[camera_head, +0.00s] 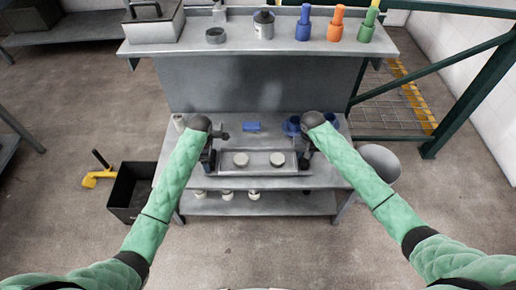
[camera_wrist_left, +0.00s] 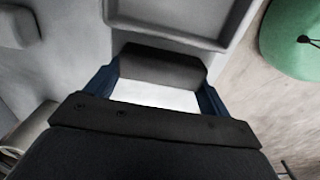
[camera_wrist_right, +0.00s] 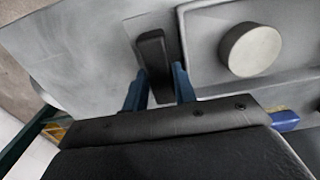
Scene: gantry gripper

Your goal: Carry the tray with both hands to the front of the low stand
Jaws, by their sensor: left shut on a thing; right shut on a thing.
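The grey metal tray (camera_head: 258,167) carries two pale round discs (camera_head: 240,159) (camera_head: 277,159). It is level at the front part of the low grey stand (camera_head: 275,182); I cannot tell whether it touches the top. My left gripper (camera_head: 209,160) is shut on the black handle (camera_wrist_left: 160,66) at the tray's left end. My right gripper (camera_head: 304,161) is shut on the black handle (camera_wrist_right: 152,55) at the right end, with one disc (camera_wrist_right: 249,50) close by. My arms partly hide both handles in the head view.
A blue block (camera_head: 252,126) and blue round parts (camera_head: 291,125) lie behind the tray. The raised shelf (camera_head: 180,45) holds a metal box, a canister and several coloured tools. A black bin (camera_head: 130,190) stands left on the floor; a grey round container (camera_head: 381,160) stands right.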

